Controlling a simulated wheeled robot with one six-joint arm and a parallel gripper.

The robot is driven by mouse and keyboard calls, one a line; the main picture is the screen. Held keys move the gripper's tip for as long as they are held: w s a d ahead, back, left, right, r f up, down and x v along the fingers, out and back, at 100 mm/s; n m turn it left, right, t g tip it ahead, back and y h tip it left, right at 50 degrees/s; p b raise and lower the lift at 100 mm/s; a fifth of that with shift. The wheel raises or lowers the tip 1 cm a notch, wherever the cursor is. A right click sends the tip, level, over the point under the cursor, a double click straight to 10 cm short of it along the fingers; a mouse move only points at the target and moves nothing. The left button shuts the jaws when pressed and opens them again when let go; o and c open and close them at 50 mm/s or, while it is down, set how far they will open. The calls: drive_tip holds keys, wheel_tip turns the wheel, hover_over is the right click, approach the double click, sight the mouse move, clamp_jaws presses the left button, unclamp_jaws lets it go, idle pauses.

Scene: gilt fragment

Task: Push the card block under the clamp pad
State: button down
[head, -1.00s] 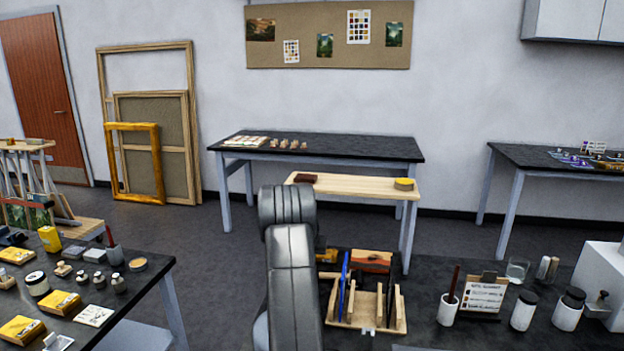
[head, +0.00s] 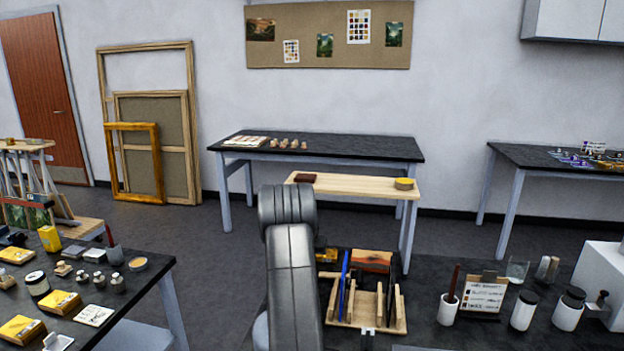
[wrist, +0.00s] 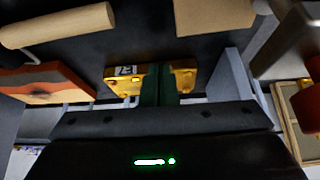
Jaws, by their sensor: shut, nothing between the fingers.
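My gripper (wrist: 160,84) shows in the wrist view with its dark green fingers together and nothing between them. In the head view it is hidden by my arm. A yellow-gold piece (wrist: 121,80) with a small label lies right behind the fingertips; touching or apart I cannot tell. Its edge shows beside my arm in the head view (head: 326,256). A tan block (wrist: 214,14) is at the top of the wrist view, cut by the frame, and a tan roller-like piece (wrist: 58,25) is at top left. I cannot tell which piece is the card block or the clamp pad.
An orange-and-dark painted panel (head: 372,260) stands behind a wooden rack (head: 396,324) holding a blue panel (head: 345,276). A white cup (head: 447,310), a sign (head: 485,294) and jars (head: 523,311) stand to the right. A grey upright piece (wrist: 232,75) is right of the fingers.

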drive_tip(key=shift+f+b, duration=0.65)
drive_tip(key=shift+f, duration=0.2)
drive_tip(key=shift+a+r, duration=0.1)
drive_tip(key=shift+r, duration=0.05)
idle(0.3)
